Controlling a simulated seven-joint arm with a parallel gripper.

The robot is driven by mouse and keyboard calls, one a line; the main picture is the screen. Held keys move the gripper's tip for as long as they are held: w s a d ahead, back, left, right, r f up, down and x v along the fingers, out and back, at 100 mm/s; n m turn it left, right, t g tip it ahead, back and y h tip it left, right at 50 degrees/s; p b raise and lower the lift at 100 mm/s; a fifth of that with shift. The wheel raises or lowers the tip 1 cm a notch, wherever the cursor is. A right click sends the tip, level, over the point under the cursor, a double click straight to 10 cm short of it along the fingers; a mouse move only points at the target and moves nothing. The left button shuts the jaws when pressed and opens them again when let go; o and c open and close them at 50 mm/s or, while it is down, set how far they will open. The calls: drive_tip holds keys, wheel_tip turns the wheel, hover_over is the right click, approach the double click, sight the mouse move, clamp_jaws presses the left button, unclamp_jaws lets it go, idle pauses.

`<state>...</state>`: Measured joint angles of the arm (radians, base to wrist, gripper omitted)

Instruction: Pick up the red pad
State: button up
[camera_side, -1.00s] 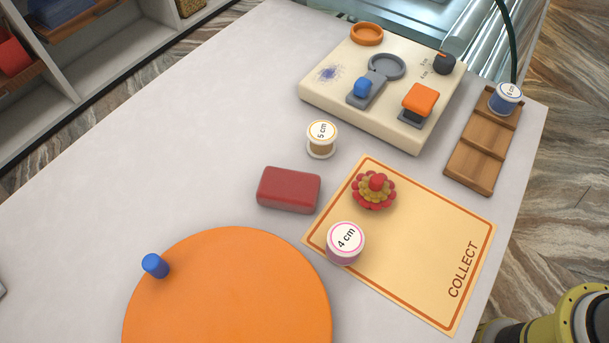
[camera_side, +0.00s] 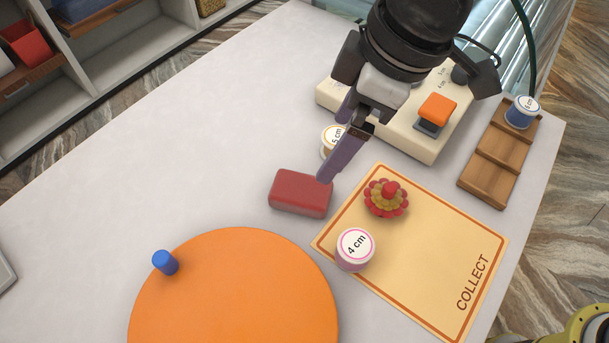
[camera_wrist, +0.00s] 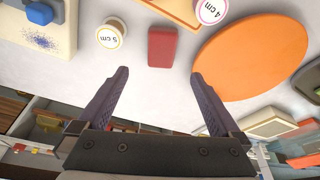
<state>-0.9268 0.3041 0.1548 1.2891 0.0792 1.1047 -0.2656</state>
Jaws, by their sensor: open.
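The red pad (camera_side: 301,193) is a rounded block lying flat on the pale counter, left of the cream COLLECT mat. My gripper (camera_side: 322,178) has come in from the top right, and in the side view its purple fingers overlap the pad's right end. In the wrist view the red pad (camera_wrist: 162,46) lies beyond the fingertips, roughly between their lines. The gripper (camera_wrist: 158,73) is open there, with nothing between its fingers. I cannot tell its exact height above the counter.
A 5 cm spool (camera_wrist: 111,34) stands close to the pad, partly hidden in the side view. An orange disc (camera_side: 235,290) with a blue knob lies in front.

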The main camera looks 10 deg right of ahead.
sight(303, 188)
drive_tip(key=x, duration=1.3)
drive_tip(key=shift+s+a+f, duration=0.15)
drive_tip(key=shift+a+f, duration=0.05)
drive_tip(key=shift+f, duration=0.15)
drive_tip(key=c, duration=1.4)
drive_tip(key=shift+r, duration=0.1)
drive_tip(key=shift+c, duration=0.2)
drive_tip(key=shift+r, duration=0.1)
